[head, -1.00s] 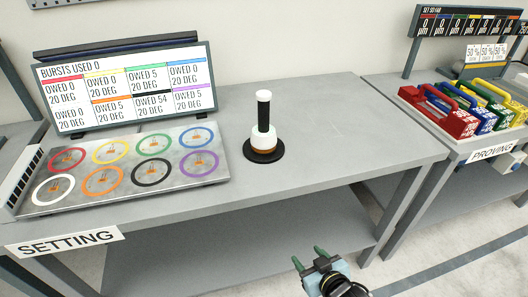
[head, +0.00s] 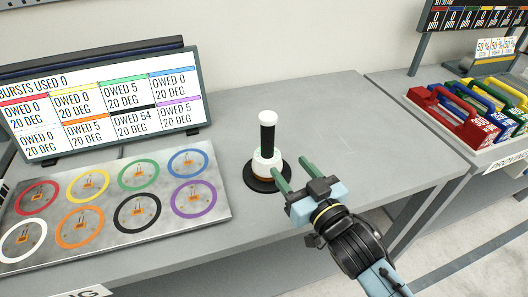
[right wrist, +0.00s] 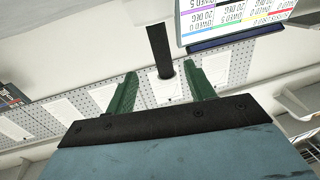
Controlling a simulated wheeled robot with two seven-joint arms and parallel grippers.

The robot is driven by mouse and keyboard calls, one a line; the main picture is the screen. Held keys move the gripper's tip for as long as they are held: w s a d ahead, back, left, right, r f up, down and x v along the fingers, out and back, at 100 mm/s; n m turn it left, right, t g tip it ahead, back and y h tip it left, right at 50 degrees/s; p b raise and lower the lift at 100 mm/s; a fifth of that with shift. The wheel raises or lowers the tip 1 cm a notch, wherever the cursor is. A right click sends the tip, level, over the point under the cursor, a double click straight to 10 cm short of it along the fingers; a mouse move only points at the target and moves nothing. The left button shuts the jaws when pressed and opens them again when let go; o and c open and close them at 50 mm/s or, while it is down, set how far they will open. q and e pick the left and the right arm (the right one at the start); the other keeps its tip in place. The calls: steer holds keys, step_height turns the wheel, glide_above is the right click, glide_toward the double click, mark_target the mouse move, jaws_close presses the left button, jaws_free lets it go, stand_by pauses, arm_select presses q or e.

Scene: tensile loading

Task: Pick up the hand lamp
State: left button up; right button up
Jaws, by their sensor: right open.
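The hand lamp (head: 266,140) stands upright on the grey bench, with a white cap, a black handle, a white body and a round black base (head: 250,181). In the right wrist view its black handle (right wrist: 160,48) shows beyond and between the fingers, in an upside-down picture. My right gripper (head: 290,165) is open and empty, just to the right of the lamp's lower body. Its green fingers point toward the lamp, and one fingertip overlaps the base's edge in the head view; I cannot tell whether they touch. My left gripper is not in view.
A metal tray (head: 107,226) with coloured rings lies left of the lamp, below a display board (head: 105,95). At the right, another bench holds a tray of coloured blocks with handles (head: 462,120). The bench top (head: 340,120) behind and right of the lamp is clear.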

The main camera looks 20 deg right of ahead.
mark_target(271, 145)
steer(key=w, duration=0.2)
steer(key=w+a, duration=0.1)
steer(key=w, duration=0.2)
steer(key=shift+w, duration=0.1)
steer(key=shift+w+a, duration=0.1)
steer(key=shift+w, duration=0.2)
steer(key=shift+w+a, duration=0.1)
steer(key=shift+w, duration=0.3)
steer(key=w, duration=0.3)
steer(key=shift+w+a+f, duration=0.1)
steer(key=shift+w+a, duration=0.2)
steer(key=shift+a, duration=0.05)
steer(key=shift+w, duration=0.35)
steer(key=shift+w+a, duration=0.1)
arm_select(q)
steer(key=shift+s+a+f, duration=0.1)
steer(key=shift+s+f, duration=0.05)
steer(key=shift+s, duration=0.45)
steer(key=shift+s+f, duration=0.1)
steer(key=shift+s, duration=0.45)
arm_select(e)
jaws_close()
